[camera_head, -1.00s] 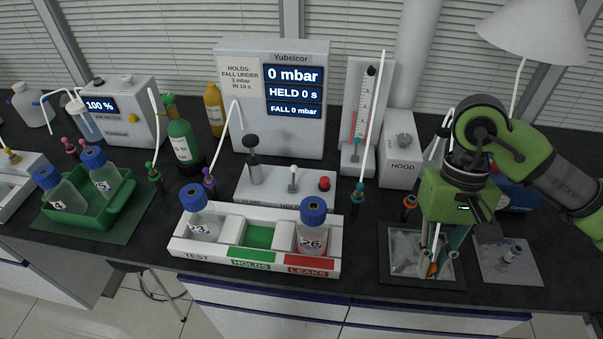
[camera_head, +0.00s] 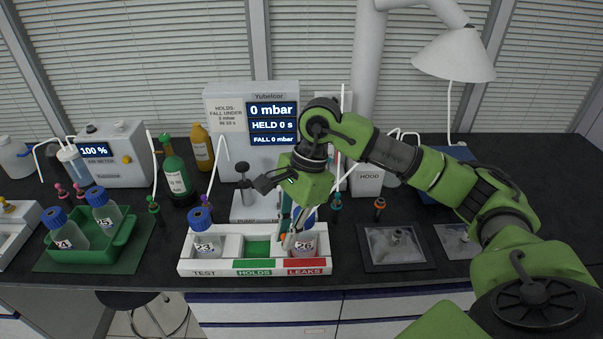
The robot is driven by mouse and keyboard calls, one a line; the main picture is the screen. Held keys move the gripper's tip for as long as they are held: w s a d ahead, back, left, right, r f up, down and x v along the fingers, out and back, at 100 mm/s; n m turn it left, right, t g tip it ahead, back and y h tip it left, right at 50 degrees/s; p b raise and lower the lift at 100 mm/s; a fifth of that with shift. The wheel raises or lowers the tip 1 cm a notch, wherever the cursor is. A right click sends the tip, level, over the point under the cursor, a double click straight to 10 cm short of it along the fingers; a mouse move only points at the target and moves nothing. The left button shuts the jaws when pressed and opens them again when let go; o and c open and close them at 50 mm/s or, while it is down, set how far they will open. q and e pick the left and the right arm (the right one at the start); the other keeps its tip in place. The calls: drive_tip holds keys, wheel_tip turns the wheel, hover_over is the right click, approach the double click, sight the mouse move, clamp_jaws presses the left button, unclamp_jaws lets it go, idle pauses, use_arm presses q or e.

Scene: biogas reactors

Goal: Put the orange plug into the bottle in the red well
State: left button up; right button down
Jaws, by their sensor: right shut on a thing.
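Bottle 26 (camera_head: 304,245) stands upright in the red-marked LEAKS well (camera_head: 307,267) of the white rack. Its blue cap (camera_head: 309,222) is partly hidden behind my right gripper (camera_head: 288,239). The right gripper points down at this bottle's left side, over the border between the HOLDS and LEAKS wells. It is shut on a small orange plug (camera_head: 284,238), mostly hidden between the fingertips. I cannot tell whether the plug touches the bottle. My left gripper is not in view.
Bottle 23 (camera_head: 207,246) stands in the TEST well; the green HOLDS well (camera_head: 257,249) is empty. A pump unit, display box (camera_head: 270,150) and upright tubes stand close behind. A grey tray (camera_head: 383,266) lies to the right; a green tray (camera_head: 122,240) with two bottles is at left.

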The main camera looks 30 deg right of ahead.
drive_tip(key=w+d+r+m+t+h+p, duration=0.35)
drive_tip(key=w+d+m, duration=0.45)
drive_tip(key=m, duration=0.8)
use_arm(q)
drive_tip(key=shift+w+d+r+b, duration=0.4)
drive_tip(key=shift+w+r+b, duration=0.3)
drive_tip(key=shift+b, duration=0.8)
use_arm(e)
drive_tip(key=shift+s+d+f+y, duration=0.15)
drive_tip(key=shift+s+d+f, duration=0.1)
drive_tip(key=shift+f, duration=0.35)
drive_tip(key=shift+s+d+f+y, duration=0.15)
drive_tip(key=shift+s+f, duration=0.1)
drive_tip(key=shift+f, duration=0.3)
drive_tip(key=shift+s+d+f+y, duration=0.15)
drive_tip(key=shift+s+f, duration=0.1)
drive_tip(key=shift+f, duration=0.35)
use_arm(q)
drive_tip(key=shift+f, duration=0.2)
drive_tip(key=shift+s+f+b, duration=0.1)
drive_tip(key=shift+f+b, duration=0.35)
drive_tip(key=shift+b, duration=0.1)
use_arm(e)
drive_tip(key=shift+f, duration=0.25)
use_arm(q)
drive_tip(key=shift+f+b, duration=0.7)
use_arm(e)
drive_tip(key=shift+f, duration=0.65)
drive_tip(key=c, duration=2)
unclamp_jaws()
